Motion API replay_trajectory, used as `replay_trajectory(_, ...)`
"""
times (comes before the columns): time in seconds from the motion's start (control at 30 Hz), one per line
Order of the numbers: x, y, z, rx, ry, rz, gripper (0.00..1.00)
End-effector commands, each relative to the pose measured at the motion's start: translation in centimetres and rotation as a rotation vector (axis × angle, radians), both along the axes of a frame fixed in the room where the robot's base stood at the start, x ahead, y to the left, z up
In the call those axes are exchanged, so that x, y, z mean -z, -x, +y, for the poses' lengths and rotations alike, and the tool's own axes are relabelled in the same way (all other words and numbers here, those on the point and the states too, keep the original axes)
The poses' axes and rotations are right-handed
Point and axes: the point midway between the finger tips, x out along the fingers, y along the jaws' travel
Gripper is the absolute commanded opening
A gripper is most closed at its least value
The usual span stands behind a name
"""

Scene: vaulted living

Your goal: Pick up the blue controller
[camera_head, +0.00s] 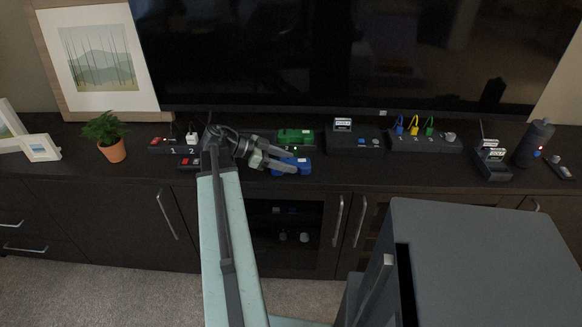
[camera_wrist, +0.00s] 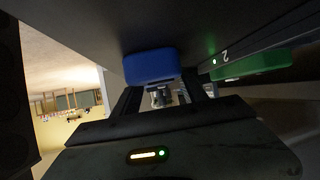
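The blue controller (camera_head: 304,166) lies on the dark cabinet top near its front edge, just below the green controller. It also shows in the wrist view (camera_wrist: 150,66), straight beyond my fingers. My gripper (camera_head: 288,160) reaches in from the left, low over the cabinet top, and partly covers the blue controller in the head view. In the wrist view its two fingers (camera_wrist: 160,84) are spread, with their tips at the near side of the blue controller. I cannot tell whether they touch it. Nothing is seen held.
The green controller (camera_head: 296,136) sits close behind the blue one. Dark docks (camera_head: 356,139) and a strip with coloured plugs (camera_head: 424,143) stand to the right. A power strip (camera_head: 170,148) and a potted plant (camera_head: 110,150) are left. The television (camera_head: 350,50) stands behind.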

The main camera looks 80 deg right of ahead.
Motion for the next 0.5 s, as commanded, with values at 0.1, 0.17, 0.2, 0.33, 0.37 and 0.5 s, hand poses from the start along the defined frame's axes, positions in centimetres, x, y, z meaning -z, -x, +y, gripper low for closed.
replay_trajectory(0.1, 0.0, 0.0, 0.0, 0.000, 0.000, -0.001, 0.01)
replay_trajectory(0.17, 0.0, 0.1, 0.0, 0.001, 0.000, -0.001, 0.01)
replay_trajectory(0.2, 0.0, 0.1, 0.0, 0.001, 0.000, -0.001, 0.01)
replay_trajectory(0.33, -0.3, 0.1, 0.0, 0.001, 0.000, -0.001, 0.01)
replay_trajectory(0.37, -0.5, 0.1, 0.0, 0.001, 0.000, -0.001, 0.01)
replay_trajectory(0.5, -2.3, 0.0, 0.0, 0.001, 0.000, 0.000, 0.01)
